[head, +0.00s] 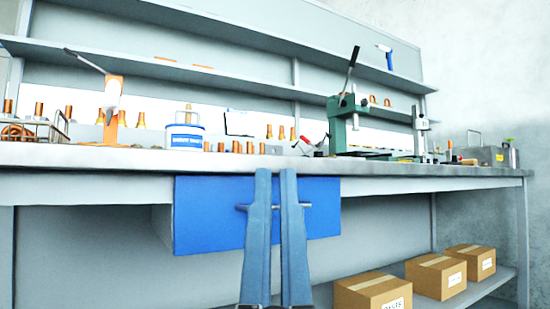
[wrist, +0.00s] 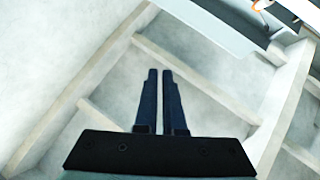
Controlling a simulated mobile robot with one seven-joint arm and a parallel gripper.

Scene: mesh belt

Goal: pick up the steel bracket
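I cannot make out a steel bracket for sure in either view; small items on the bench are too small to tell apart. My gripper (head: 275,171) shows in the head view as two long blue fingers in front of the blue drawer, with tips level with the bench's front edge. In the wrist view my gripper (wrist: 160,71) has its two dark blue fingers close together. A narrow gap shows between them in both views, with nothing held.
The workbench (head: 90,158) carries a green press (head: 340,125), a white-blue tin (head: 184,137) and several copper-coloured pieces. The blue drawer (head: 210,215) has a bar handle partly behind my fingers. Cardboard boxes (head: 373,292) stand on the lower shelf. Shelves run above.

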